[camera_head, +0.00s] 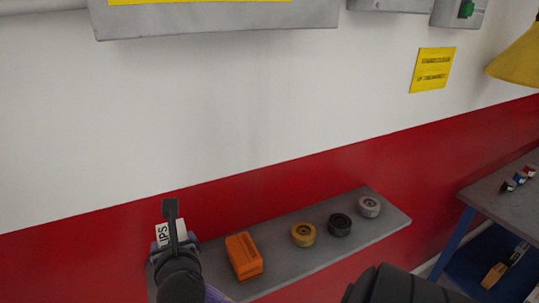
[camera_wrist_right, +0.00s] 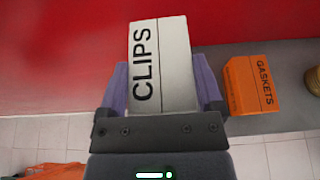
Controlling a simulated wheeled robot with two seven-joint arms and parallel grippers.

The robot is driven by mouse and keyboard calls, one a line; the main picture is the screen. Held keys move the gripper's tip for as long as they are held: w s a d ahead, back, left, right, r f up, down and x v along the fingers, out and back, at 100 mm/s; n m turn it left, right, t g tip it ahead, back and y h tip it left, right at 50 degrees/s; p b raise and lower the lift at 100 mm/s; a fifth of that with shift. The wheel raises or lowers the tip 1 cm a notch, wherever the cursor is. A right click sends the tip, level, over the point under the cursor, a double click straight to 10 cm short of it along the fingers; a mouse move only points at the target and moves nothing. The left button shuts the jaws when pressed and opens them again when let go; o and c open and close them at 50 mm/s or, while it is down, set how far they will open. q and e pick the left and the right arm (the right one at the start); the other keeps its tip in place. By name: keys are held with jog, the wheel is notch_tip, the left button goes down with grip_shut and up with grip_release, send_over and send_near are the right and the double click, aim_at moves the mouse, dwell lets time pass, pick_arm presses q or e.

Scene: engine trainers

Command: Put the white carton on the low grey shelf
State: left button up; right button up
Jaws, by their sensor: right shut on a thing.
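The white carton (camera_wrist_right: 163,70), marked CLIPS, is between the purple fingers of my right gripper (camera_wrist_right: 161,82) in the right wrist view. In the head view the carton (camera_head: 171,233) shows partly behind the dark gripper (camera_head: 172,245), at the left end of the low grey shelf (camera_head: 290,262). My right gripper is shut on the carton. The carton's lower end is hidden, so I cannot tell whether it touches the shelf. The shelf also shows in the right wrist view (camera_wrist_right: 293,104). My left gripper is not in view.
An orange GASKETS box (camera_head: 243,256) stands on the shelf just right of the carton. Beyond it are a tan roll (camera_head: 303,235), a black roll (camera_head: 340,225) and a grey roll (camera_head: 369,206). The red and white wall is behind. A workbench (camera_head: 497,190) stands at the right.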

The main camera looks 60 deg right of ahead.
jog(key=shift+d+r, duration=0.1)
jog(key=shift+d, duration=0.15)
jog(key=shift+f, duration=0.3)
jog(key=f+b, duration=0.1)
jog(key=f, duration=0.2)
jog(key=f+b, duration=0.1)
jog(key=f, duration=0.2)
jog(key=f+b, duration=0.2)
jog(key=f, duration=0.1)
jog(key=shift+a+f, duration=0.3)
jog(key=shift+r, duration=0.1)
